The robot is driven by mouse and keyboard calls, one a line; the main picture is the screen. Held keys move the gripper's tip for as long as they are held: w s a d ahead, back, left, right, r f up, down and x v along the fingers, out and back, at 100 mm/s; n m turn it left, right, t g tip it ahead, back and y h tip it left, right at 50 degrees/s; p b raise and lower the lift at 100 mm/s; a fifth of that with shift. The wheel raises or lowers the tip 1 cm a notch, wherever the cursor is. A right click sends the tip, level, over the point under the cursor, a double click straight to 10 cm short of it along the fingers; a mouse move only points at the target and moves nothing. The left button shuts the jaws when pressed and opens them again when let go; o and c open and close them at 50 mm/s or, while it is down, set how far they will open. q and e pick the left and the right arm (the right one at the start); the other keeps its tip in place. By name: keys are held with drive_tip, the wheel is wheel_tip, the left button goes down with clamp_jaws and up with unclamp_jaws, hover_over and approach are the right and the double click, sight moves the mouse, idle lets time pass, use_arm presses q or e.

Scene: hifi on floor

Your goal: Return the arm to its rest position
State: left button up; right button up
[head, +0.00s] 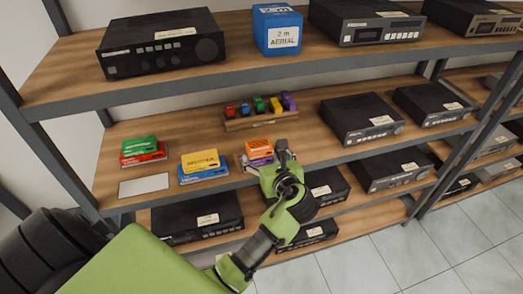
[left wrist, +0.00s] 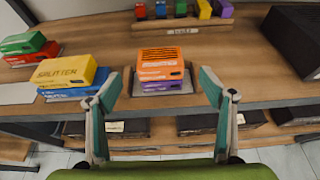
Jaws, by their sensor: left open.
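My left arm (head: 287,215) is green and grey and reaches from the lower left of the head view to the middle shelf. My left gripper (head: 268,157) is open at the shelf's front edge. In the left wrist view, its two fingers (left wrist: 160,82) stand wide apart and hold nothing. An orange box (head: 258,149) on a purple box (head: 262,161) lies just beyond the fingers; the orange box also shows between them in the left wrist view (left wrist: 162,63). My right gripper is in neither view.
The middle shelf (head: 225,146) also holds a yellow box (head: 200,161) on a blue one, a green box (head: 139,144) on a red one, and a wooden rack (head: 262,120) of small coloured items. Black hifi units (head: 362,118) stand at right. The tiled floor (head: 400,255) in front is clear.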

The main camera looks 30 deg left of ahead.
use_arm(q)
drive_tip(key=shift+v, duration=1.8)
